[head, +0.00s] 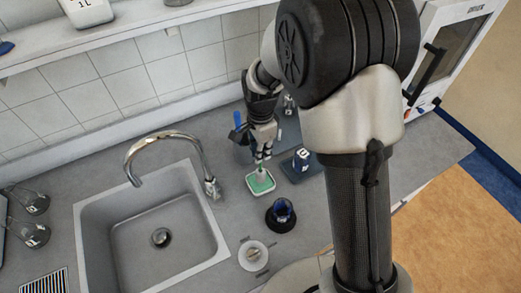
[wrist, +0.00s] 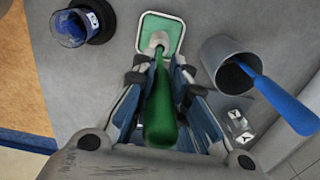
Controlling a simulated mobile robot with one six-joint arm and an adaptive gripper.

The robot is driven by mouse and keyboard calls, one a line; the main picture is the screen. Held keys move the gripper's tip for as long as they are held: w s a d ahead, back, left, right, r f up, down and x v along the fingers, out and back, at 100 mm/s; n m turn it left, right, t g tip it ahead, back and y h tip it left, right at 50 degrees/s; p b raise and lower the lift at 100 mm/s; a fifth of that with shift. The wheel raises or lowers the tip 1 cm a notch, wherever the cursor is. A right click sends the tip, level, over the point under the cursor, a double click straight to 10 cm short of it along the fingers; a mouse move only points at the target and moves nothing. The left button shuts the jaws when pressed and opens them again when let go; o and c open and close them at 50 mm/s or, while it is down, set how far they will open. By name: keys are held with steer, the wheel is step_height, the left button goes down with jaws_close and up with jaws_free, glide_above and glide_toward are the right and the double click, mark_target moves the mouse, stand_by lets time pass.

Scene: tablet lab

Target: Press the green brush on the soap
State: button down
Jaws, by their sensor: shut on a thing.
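My gripper (wrist: 162,100) is shut on the handle of the green brush (wrist: 160,112) in the wrist view. The brush's pale head end reaches to the green soap (wrist: 162,24), which lies in a square, white-rimmed dish. In the head view my gripper (head: 263,158) points down over the soap (head: 260,183) on the counter right of the sink. The brush tip looks to be at the soap's surface, but I cannot tell whether it touches. Most of the brush is hidden by my fingers in the head view.
A grey cup (wrist: 226,62) with a blue-handled tool (wrist: 278,95) stands close beside the soap. A dark round holder with a blue vessel (head: 281,214) stands in front. The sink (head: 100,225) and faucet (head: 205,165) are on the left.

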steer(key=shift+f+b, duration=0.35)
steer(key=shift+f, duration=0.25)
stand_by(1.5)
steer(key=shift+r+p, duration=2.55)
steer(key=shift+r, duration=1.05)
steer(key=shift+s+f, duration=0.1)
